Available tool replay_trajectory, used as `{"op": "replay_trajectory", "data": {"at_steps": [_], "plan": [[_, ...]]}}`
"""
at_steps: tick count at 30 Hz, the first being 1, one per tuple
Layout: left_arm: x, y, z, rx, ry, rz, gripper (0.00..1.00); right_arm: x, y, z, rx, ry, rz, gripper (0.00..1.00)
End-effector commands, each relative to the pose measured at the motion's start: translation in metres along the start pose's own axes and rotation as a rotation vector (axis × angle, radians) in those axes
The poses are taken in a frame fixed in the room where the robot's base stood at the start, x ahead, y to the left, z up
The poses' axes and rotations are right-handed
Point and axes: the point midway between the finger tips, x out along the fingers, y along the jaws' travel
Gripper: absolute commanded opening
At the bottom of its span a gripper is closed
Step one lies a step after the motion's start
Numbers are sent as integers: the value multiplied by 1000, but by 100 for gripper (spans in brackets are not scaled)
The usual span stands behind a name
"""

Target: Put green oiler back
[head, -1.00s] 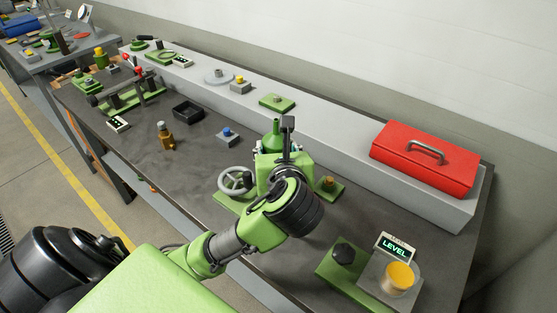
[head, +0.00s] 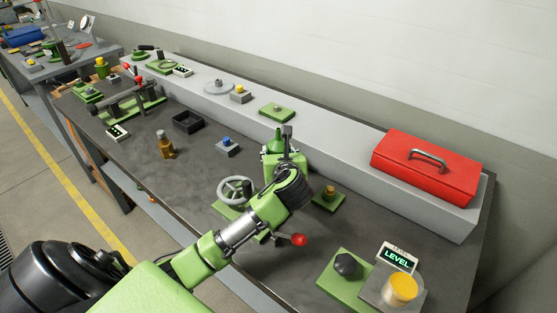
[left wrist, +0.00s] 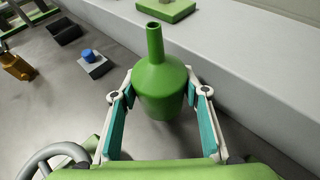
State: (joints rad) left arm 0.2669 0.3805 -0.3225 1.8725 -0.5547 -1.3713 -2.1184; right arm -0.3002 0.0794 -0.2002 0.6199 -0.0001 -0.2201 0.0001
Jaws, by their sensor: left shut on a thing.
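The green oiler (head: 279,138) is a bottle with a round body and a narrow neck. In the head view, much of it is hidden behind my left gripper (head: 282,151), which is over the workbench in front of the grey ledge. In the left wrist view the oiler (left wrist: 160,88) stands roughly upright between the teal pads of the left gripper (left wrist: 160,98), which is shut on it. My right gripper is not in view.
A handwheel (head: 236,189) and a red-knobbed lever (head: 298,239) are close to my left arm. A blue-button box (head: 228,146), black tray (head: 187,122) and brass oiler (head: 165,145) stand left. A green plate (head: 277,112) and red toolbox (head: 425,165) rest on the ledge.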

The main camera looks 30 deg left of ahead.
Motion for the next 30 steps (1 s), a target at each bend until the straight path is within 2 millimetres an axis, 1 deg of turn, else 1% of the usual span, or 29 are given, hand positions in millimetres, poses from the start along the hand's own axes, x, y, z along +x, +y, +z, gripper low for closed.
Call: {"op": "replay_trajectory", "data": {"at_steps": [1, 3, 6, 17, 18, 19, 20, 30], "plan": [[2, 0, -8, 2, 3, 1, 15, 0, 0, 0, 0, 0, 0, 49], [6, 0, -19, 1, 5, 0, 15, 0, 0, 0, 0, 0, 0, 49], [10, 0, -27, 2, 1, 0, 15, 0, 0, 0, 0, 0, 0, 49], [11, 0, -30, 1, 1, -1, 15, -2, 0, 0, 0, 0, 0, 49], [11, 0, -31, 1, 2, 0, 47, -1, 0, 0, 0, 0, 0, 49], [11, 0, -31, 1, 2, -1, 54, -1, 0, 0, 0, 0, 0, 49], [11, 0, -31, 1, 2, -1, 58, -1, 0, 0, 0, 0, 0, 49], [11, 0, -30, 0, 1, -1, 58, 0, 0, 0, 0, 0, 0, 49]]}}
